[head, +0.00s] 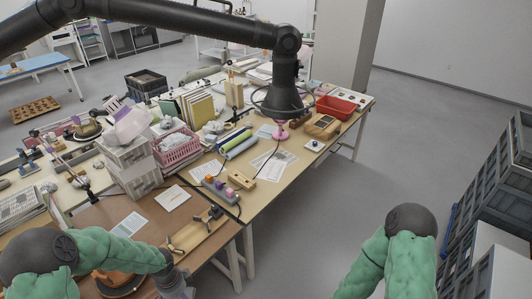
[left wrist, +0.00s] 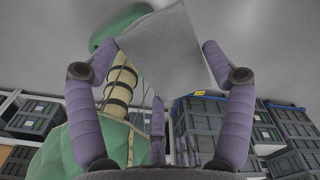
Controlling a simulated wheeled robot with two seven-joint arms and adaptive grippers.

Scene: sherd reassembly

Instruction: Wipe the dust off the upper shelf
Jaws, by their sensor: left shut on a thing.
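A grey cloth (left wrist: 165,50) with a fine texture spans the purple fingers of my left gripper (left wrist: 157,48) in the left wrist view. The fingers are shut on it, and it hangs clear of any surface. In the head view my left arm comes in at the lower left, and its gripper is at the bottom edge, partly cut off; the cloth does not show there. My right arm reaches down at the lower right, with its gripper out of the picture. I cannot tell which surface is the upper shelf, and I see no dust.
Stacked dark crates (head: 495,185) stand at the right edge; dark crates (left wrist: 200,125) also show in the left wrist view. A cluttered workbench (head: 262,195) holds a pink basket (head: 178,150), a red tray (head: 337,107) and a black lamp (head: 284,95). Floor between bench and crates is clear.

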